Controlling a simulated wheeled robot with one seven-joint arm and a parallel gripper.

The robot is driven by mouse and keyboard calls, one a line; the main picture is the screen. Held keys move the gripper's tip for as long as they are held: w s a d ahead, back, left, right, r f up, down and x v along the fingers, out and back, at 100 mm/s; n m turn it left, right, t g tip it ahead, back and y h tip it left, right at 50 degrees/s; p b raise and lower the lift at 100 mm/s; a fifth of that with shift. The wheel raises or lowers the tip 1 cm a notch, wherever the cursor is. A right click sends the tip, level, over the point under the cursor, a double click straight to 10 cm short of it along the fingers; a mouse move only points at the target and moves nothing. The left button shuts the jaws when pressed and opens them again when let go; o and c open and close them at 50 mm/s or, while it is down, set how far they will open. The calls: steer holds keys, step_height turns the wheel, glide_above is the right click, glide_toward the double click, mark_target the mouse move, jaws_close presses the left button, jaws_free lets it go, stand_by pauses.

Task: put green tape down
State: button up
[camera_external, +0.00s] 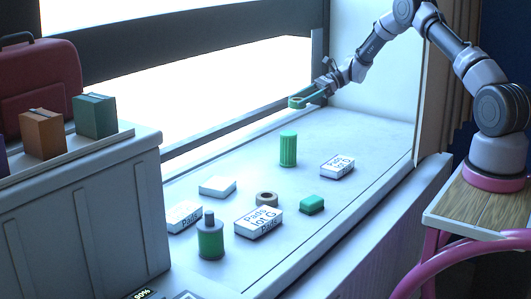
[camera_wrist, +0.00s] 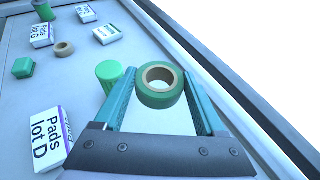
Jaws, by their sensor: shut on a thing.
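A roll of green tape (camera_wrist: 160,86) with a tan core sits between the two fingers of my gripper (camera_wrist: 158,95) in the wrist view. My gripper is shut on the tape. The tape is apart from the surface. Nothing else touches it that I can see.
Below stand a green ribbed cylinder (camera_external: 288,149), a Pads lot D box (camera_external: 337,166), a Pads lot G box (camera_external: 258,222), a tan roll (camera_external: 266,199), a green block (camera_external: 312,205), a dark-topped green bottle (camera_external: 210,238) and white boxes (camera_external: 217,187). The far right surface is clear.

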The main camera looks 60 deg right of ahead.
steer(key=w+a+r+m+t+h, duration=0.1)
steer(key=w+a+r, duration=0.1)
steer(key=a, duration=0.9)
steer(key=m+t+h, duration=0.3)
steer(key=m, duration=0.1)
glide_above(272, 177)
step_height(272, 177, down, 6)
step_height(272, 177, down, 12)
steer(key=shift+r, duration=0.25)
steer(key=shift+f, duration=0.2)
steer(key=o, duration=1.3)
steer(key=shift+c, duration=0.2)
